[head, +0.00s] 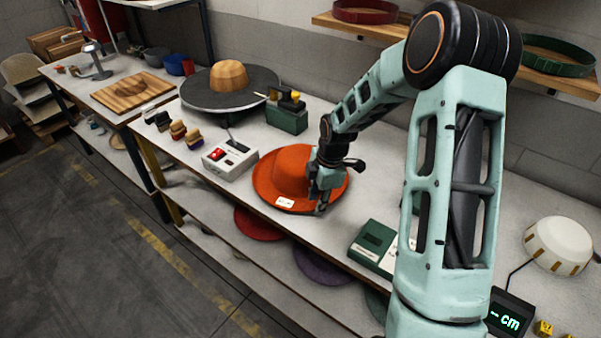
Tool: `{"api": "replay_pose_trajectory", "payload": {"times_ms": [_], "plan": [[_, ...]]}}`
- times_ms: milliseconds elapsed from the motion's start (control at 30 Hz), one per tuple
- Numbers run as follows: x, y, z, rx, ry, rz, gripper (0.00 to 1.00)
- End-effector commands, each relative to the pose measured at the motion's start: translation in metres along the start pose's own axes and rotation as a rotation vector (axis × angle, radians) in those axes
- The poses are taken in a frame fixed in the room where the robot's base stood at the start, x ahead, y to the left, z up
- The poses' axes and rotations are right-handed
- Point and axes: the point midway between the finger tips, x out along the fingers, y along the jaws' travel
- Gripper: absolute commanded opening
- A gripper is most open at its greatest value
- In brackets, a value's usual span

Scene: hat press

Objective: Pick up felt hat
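The orange felt hat (289,172) lies brim down on the white workbench, with a small white tag on the front of its brim. My gripper (321,207) points down at the right side of the hat, over or at the brim's right edge. My gripper and wrist hide part of the crown's right side and the brim there. I cannot tell whether the fingers touch the brim or are closed on it.
A white control box (230,160) with a red button stands left of the hat. A green device (373,246) sits to the right near the front edge. Behind are a dark round plate with a wooden block (229,76) and a green box (287,118). Coloured felts lie on the lower shelf.

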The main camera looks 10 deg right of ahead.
Motion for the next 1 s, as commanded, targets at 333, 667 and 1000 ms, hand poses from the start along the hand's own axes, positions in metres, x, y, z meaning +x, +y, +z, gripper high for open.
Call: {"api": "replay_pose_trajectory", "payload": {"times_ms": [333,667,1000], "plan": [[0.028,0.0,0.001,0.002,0.0,0.0,0.3],[0.028,0.0,0.001,0.001,0.0,0.0,0.11],[0.028,0.0,0.001,0.001,0.0,0.001,0.0]]}}
